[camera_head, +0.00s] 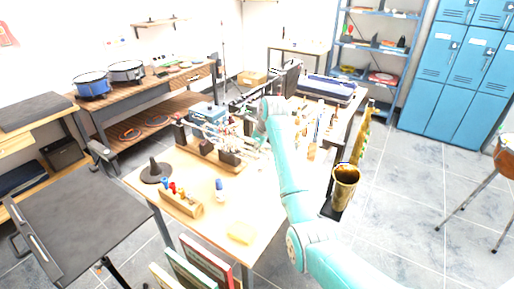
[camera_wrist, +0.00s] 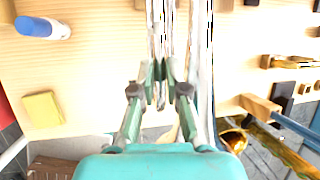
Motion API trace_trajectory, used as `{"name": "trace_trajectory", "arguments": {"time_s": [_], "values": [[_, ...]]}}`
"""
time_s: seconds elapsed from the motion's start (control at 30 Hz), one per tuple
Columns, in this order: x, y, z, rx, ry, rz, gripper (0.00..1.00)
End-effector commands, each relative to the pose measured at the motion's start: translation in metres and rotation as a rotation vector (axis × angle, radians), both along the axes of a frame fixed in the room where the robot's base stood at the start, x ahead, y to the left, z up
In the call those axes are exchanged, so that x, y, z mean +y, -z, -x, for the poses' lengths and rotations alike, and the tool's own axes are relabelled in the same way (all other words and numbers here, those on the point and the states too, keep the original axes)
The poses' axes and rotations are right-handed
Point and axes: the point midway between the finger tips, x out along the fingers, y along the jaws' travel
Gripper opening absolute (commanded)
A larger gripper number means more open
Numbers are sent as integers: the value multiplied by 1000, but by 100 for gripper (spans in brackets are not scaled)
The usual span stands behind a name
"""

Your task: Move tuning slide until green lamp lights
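A silver instrument with bright tubing (camera_head: 222,132) rests on dark-topped wooden supports on the workbench. In the wrist view its shiny parallel tubes (camera_wrist: 160,28) run down the middle to my fingertips. I cannot tell which tube is the tuning slide. My gripper (camera_wrist: 159,70) is over these tubes, its fingertips close together with tubing between or just below them. Whether they grip it is unclear. In the head view my arm hides part of the instrument. A blue box (camera_head: 207,112) stands behind the instrument. I cannot make out a green lamp.
A wooden block with coloured pegs (camera_head: 181,203), a black cone stand (camera_head: 156,172), a blue-and-white bottle (camera_head: 219,190) and a yellow block (camera_head: 242,232) are on the near bench (camera_head: 222,215). A brass bell (camera_head: 345,176) is right of my arm. Drums (camera_head: 93,84) stand at the left.

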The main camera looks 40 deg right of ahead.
Motion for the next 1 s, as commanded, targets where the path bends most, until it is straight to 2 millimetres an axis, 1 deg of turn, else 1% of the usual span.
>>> {"name": "trace_trajectory", "arguments": {"time_s": [0.07, 0.2, 0.43, 0.47, 0.5, 0.83, 0.93, 1.0], "values": [[0, 0, 0, 0, 0, 0, 0], [3, -1, -7, 0, -1, 0, 0], [3, 0, -7, 0, 0, 0, 0], [3, 0, -7, 0, 0, 0, 20], [3, 0, -7, 0, 0, 0, 24], [3, -2, -7, -1, 0, 1, 24], [3, -10, -3, -1, 0, 1, 24], [3, -20, 0, -4, 1, 2, 24]]}}
